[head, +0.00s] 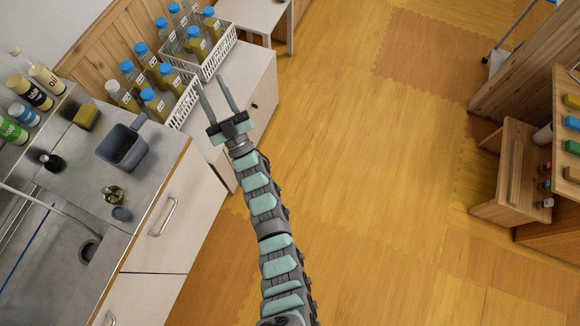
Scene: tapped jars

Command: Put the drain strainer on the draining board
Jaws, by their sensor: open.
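My gripper (208,79) is open and empty, its two long fingers apart, over the edge of the low white counter by the bottle crates. A steel sink unit (45,250) is at lower left. A dark round piece (89,250) sits at the basin's right side; I cannot tell whether it is the drain strainer or the drain opening. A small grey round piece (122,214) lies on the worktop near the sink, also too small to identify. The draining board cannot be clearly told from the surrounding steel. My gripper is well up and right of these things.
A grey pan (122,147), a yellow sponge (87,117), a dark bottle (52,162) and a brass-coloured item (114,194) stand on the worktop (160,160). White crates (215,59) hold blue-capped bottles. Open floor (370,170) lies to the right.

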